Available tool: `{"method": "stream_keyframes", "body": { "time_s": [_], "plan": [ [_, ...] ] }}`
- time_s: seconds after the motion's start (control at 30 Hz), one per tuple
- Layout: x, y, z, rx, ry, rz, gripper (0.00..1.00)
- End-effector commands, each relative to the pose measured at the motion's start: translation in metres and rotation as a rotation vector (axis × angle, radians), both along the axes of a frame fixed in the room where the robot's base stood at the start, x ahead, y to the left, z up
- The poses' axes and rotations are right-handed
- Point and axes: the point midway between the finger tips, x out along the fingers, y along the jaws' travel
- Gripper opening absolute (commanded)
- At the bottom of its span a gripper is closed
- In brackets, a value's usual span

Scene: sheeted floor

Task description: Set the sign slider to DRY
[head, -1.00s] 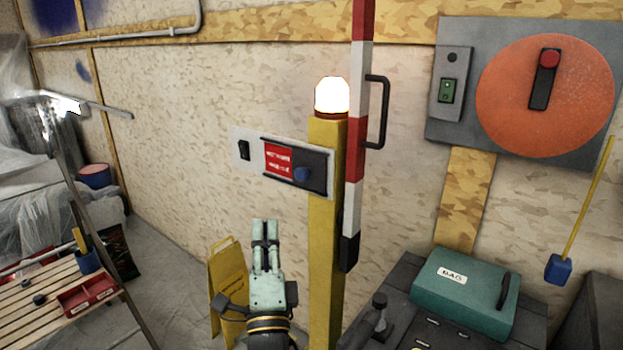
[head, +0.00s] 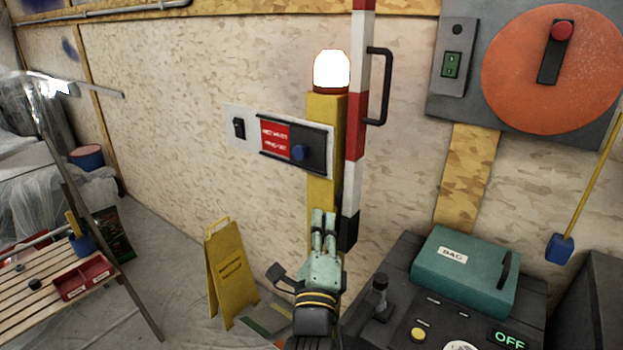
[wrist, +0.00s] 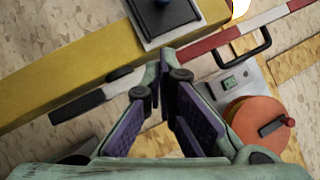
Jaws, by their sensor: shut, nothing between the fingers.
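The sign panel (head: 243,142) is a pale plate on the wall side of the yellow post. Its slider has a red window with white lettering (head: 275,139), too small to read surely, seemingly about wet paint. A blue knob (head: 300,152) stands on the dark slider plate (head: 316,150) right of the window. The word DRY is not visible. The knob shows partly at the top edge of the wrist view (wrist: 163,2). My gripper (head: 324,213) is shut and empty, below and slightly right of the knob, in front of the post, apart from the knob.
The yellow post (head: 318,195) carries a lit lamp (head: 331,72). A red-and-white barrier arm (head: 354,190) with a black handle (head: 383,85) stands just right. A teal case (head: 463,270) sits on a dark console. A yellow floor sign (head: 231,275) stands left below. Wall left is clear.

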Motion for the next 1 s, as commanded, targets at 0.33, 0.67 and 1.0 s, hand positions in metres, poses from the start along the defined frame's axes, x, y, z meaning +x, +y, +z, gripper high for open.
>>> {"method": "stream_keyframes", "body": {
  "time_s": [0.33, 0.67, 1.0],
  "plan": [
    [0.013, -0.002, -0.002, 0.008, -0.003, -0.004, 0.0],
    [0.045, -0.002, 0.023, -0.01, -0.001, 0.013, 0.0],
    [0.101, 0.008, 0.045, -0.012, -0.004, 0.017, 0.0]
  ]
}}
